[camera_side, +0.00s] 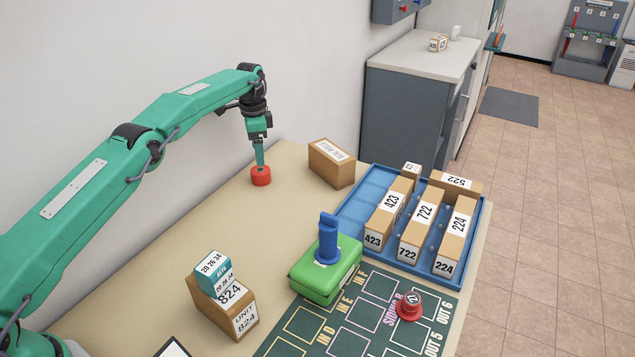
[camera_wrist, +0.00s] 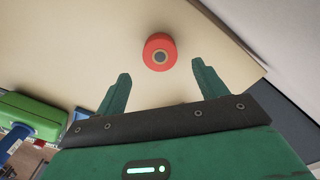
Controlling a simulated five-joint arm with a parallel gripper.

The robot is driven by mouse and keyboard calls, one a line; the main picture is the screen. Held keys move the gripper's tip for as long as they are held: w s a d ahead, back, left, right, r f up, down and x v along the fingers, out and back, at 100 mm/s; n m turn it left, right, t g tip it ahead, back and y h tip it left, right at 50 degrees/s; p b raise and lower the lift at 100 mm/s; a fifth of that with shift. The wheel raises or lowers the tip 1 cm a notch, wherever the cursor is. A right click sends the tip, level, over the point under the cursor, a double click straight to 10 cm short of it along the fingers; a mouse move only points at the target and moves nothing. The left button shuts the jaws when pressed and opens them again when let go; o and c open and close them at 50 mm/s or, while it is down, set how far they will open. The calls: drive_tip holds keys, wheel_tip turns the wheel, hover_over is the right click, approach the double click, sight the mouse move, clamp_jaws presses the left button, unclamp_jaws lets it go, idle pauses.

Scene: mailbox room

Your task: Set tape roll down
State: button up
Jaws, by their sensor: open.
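The tape roll (camera_side: 261,177) is a small red ring lying on the tan table near the back wall. It also shows in the wrist view (camera_wrist: 159,51), flat on the table with a dark ring and a tan core at its centre. My gripper (camera_side: 259,163) points down just above or at the roll in the side view, where its fingers overlap it. In the wrist view my gripper (camera_wrist: 159,80) has its two green fingers spread apart. The roll lies just beyond the fingertips, with nothing held between them.
A cardboard box (camera_side: 332,163) stands right of the roll. A blue tray (camera_side: 353,216) holds several numbered boxes. A green block with a blue stamp-like handle (camera_side: 327,262), a box marked 824 (camera_side: 222,300) and a red knob (camera_side: 408,306) stand nearer. The table left of the roll is clear.

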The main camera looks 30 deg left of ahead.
drive_tip(key=shift+r, duration=0.1)
drive_tip(key=shift+s+d+r, duration=0.1)
drive_tip(key=shift+r, duration=0.45)
drive_tip(key=s+d+r+n+t, duration=0.1)
drive_tip(key=s+d+r+n, duration=0.1)
drive_tip(key=s+r, duration=0.7)
drive_tip(key=s+d+r+n+t, duration=0.1)
drive_tip(key=s+r+n+t, duration=0.1)
drive_tip(key=s+r, duration=0.75)
drive_tip(key=s+d+r+n+t, duration=0.1)
drive_tip(key=s+r, duration=0.1)
drive_tip(key=s, duration=0.4)
drive_tip(key=s+d+r+n, duration=0.1)
drive_tip(key=s+r+n, duration=0.1)
drive_tip(key=s, duration=0.4)
drive_tip(key=s+f+n, duration=0.1)
drive_tip(key=s+f, duration=0.2)
drive_tip(key=s, duration=0.4)
drive_tip(key=s+f+n+t, duration=0.1)
drive_tip(key=s+f, duration=0.3)
drive_tip(key=s, duration=0.3)
drive_tip(key=shift+d+t, duration=0.15)
drive_tip(key=shift+t, duration=0.15)
